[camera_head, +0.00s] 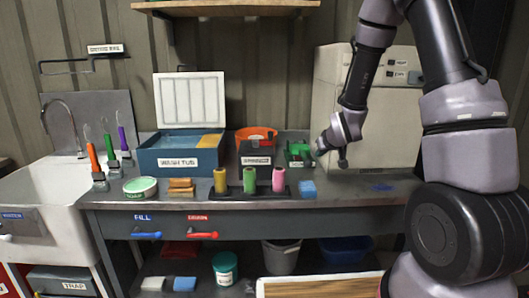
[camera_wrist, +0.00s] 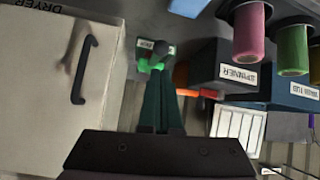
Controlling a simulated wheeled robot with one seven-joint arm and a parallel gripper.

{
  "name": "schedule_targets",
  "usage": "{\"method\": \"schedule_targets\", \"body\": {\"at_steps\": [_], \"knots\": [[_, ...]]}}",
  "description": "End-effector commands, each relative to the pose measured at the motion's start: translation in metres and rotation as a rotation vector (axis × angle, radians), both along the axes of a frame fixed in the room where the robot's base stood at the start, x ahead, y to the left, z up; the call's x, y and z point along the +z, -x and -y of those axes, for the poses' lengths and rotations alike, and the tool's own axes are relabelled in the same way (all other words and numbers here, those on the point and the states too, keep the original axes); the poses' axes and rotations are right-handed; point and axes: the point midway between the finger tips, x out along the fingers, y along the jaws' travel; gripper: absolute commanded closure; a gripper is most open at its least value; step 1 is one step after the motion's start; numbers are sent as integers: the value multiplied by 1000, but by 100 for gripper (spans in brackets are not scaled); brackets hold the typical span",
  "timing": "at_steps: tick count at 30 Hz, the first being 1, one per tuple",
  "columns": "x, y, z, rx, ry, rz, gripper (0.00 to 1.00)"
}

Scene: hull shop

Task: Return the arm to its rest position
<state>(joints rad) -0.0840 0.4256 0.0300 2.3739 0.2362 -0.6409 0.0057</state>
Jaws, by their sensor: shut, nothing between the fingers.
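My arm comes in from the right in the head view and bends down over the right end of the workbench (camera_head: 350,187). My gripper (camera_wrist: 160,78) is shut and empty in the wrist view, its two dark fingers close together. In the head view the hand hangs beside the small green tray (camera_head: 299,151), in front of the white dryer (camera_head: 385,135); the fingertips are hard to make out there. The green tray also shows in the wrist view (camera_wrist: 145,67), just beyond the fingers. I cannot tell whether they touch it.
The dryer stands close to the hand, its handle (camera_wrist: 84,68) at left in the wrist view. The spinner box (camera_head: 254,160), an orange bowl (camera_head: 256,133), several spools (camera_head: 249,180) and the wash tub (camera_head: 180,152) crowd the bench. A shelf (camera_head: 225,4) hangs above.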

Motion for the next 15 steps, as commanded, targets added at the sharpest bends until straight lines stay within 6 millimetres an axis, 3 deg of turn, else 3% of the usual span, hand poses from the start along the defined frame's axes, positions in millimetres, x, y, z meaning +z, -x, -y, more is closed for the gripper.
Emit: {"method": "schedule_targets", "body": {"at_steps": [1,6,11,15], "knots": [[27,6,4,-25,-21,-3,100],[92,40,17,-106,-99,-61,100],[145,86,24,-175,-176,-116,100],[184,135,28,-227,-249,-166,100]]}}
